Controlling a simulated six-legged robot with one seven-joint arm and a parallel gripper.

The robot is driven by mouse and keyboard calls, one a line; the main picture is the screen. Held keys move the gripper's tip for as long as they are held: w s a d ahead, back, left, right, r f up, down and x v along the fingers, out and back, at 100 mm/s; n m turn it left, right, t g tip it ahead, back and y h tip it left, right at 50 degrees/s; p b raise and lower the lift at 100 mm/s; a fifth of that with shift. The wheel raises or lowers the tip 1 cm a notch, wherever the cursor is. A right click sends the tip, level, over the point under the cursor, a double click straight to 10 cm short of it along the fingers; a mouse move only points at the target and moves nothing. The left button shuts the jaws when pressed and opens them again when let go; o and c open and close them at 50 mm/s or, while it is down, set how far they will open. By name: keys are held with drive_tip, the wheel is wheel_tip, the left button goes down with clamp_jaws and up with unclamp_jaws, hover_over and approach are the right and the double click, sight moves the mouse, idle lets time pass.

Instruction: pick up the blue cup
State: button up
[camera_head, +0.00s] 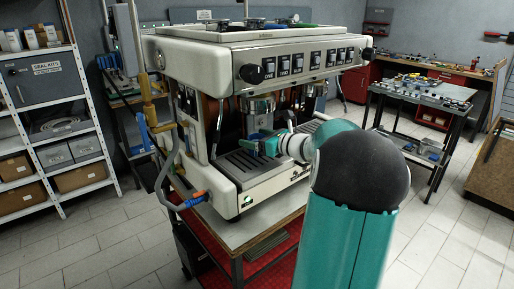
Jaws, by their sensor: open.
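A white espresso machine (255,100) stands on a bench, with a dark slatted drip tray (250,165) under its brew groups. My teal arm reaches from the lower right into the space above this tray. My gripper (248,146) is small in the picture, open, at the tray's left part below a brew group. A small dark blue patch (254,135) shows just behind the gripper. It may be the blue cup, but I cannot tell its shape, or whether it touches the fingers.
A pipe with a yellow handle (149,114) and a hose stand at the machine's left. Shelves with boxes (84,177) are at far left. A work table with parts (420,88) is at right. The tiled floor (105,240) is clear at front left.

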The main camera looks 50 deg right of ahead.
drive_tip(key=c, duration=1.1)
drive_tip(key=shift+c, duration=0.2)
